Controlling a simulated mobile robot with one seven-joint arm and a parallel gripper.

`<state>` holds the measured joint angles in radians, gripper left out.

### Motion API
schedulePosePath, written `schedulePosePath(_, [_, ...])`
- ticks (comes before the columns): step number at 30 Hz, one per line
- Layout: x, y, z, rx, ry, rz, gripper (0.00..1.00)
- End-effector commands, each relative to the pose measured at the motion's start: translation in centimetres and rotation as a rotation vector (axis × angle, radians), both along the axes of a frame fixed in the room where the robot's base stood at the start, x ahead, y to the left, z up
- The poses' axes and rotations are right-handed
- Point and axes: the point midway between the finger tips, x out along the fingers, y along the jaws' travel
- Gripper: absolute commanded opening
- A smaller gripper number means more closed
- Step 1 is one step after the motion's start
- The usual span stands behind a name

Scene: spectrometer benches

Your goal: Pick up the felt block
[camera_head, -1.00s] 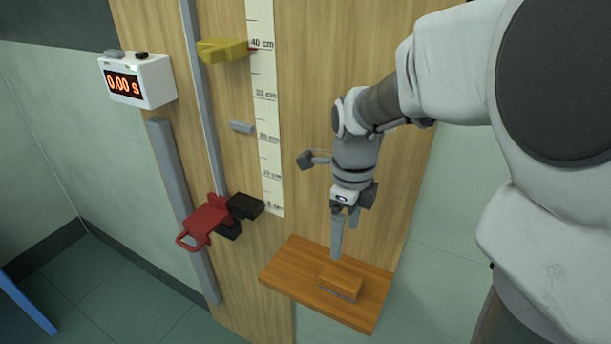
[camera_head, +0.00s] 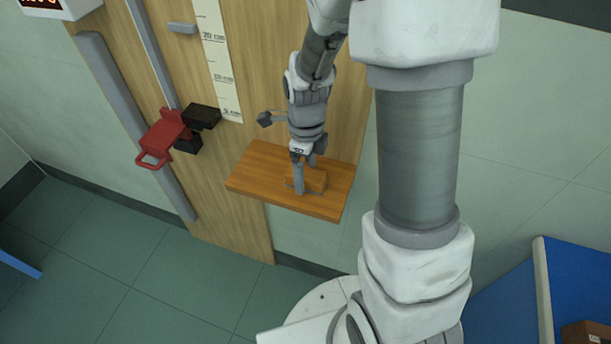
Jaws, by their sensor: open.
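The felt block (camera_head: 316,181) looks like a small orange-brown block with a grey lower layer. It lies on a wooden shelf (camera_head: 258,180) fixed low on the upright board. My gripper (camera_head: 304,186) points down at the block, with its fingers reaching to about the block's height. One finger shows in front of the block's near left side. The other finger is mostly hidden behind the wrist and the block. The jaws are open, and I cannot tell whether they touch the block.
A red clamp with a handle (camera_head: 163,139) and a black piece (camera_head: 203,116) sit on the board left of the shelf. A paper scale (camera_head: 219,70) runs above. A blue bench (camera_head: 575,270) with a brown box (camera_head: 588,333) stands at the lower right. Floor at left is mostly clear.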

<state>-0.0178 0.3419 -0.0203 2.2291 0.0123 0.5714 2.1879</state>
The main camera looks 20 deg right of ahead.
Motion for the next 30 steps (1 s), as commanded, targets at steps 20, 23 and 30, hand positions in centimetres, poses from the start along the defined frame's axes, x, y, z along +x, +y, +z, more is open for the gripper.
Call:
schedulePosePath(20, [-0.01, 0.03, -1.00, 0.000, -0.001, 0.001, 0.34])
schedulePosePath(23, [-0.01, 0.03, -1.00, 0.000, -0.001, 0.001, 0.16])
schedulePosePath(30, [0.00, 0.02, -0.99, 0.000, -0.001, 0.001, 0.00])
